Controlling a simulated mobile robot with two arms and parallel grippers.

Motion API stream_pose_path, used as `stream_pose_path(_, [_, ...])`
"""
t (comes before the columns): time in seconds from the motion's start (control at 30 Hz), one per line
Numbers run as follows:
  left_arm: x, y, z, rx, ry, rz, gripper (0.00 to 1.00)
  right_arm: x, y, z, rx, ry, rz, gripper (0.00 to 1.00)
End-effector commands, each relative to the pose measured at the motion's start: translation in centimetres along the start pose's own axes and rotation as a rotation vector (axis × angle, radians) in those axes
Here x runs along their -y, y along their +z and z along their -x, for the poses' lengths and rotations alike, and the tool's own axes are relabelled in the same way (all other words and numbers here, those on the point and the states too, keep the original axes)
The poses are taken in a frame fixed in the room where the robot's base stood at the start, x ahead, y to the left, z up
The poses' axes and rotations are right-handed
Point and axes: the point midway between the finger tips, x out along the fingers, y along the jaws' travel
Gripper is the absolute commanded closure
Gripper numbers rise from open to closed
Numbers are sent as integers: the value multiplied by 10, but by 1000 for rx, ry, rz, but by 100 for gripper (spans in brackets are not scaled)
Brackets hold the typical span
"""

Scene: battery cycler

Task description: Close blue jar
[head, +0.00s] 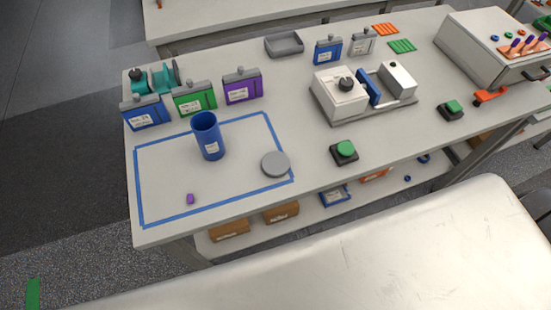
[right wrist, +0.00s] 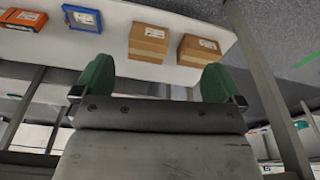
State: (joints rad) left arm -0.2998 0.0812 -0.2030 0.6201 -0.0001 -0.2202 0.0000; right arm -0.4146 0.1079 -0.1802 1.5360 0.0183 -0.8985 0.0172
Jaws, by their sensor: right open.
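The blue jar (head: 208,138) stands upright and open at the top inside the blue taped rectangle (head: 140,186) on the table. It has a small white label. A grey round disc (head: 276,164), which looks like a lid, lies flat to its right, apart from the jar, near the tape's right corner. My right gripper (right wrist: 156,82) shows in the right wrist view with its green fingertips wide apart and nothing between them. Neither gripper shows in the head view. The jar and the disc are not in the right wrist view.
A small purple piece (head: 190,199) lies in the taped area. Blue, green (head: 194,98) and purple cases stand behind the jar. A green button (head: 344,152) and a white machine (head: 341,94) are to the right. Boxes (right wrist: 148,43) sit on the lower shelf. The taped area is mostly clear.

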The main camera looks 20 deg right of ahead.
Motion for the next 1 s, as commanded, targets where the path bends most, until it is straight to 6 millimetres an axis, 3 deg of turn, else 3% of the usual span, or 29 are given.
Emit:
stream_pose_path(0.03, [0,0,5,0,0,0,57,0,-13,22,-14,-1,-1,0])
stream_pose_path(0.1, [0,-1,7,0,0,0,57,0,-27,46,-25,-2,-3,0])
stream_pose_path(0.47, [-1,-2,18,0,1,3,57,5,-72,154,-80,-17,-5,0])
stream_pose_path(0.53, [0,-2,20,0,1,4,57,15,-92,178,-109,-52,0,0])
stream_pose_path(1.0, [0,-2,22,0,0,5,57,89,-189,208,-129,-271,58,0])
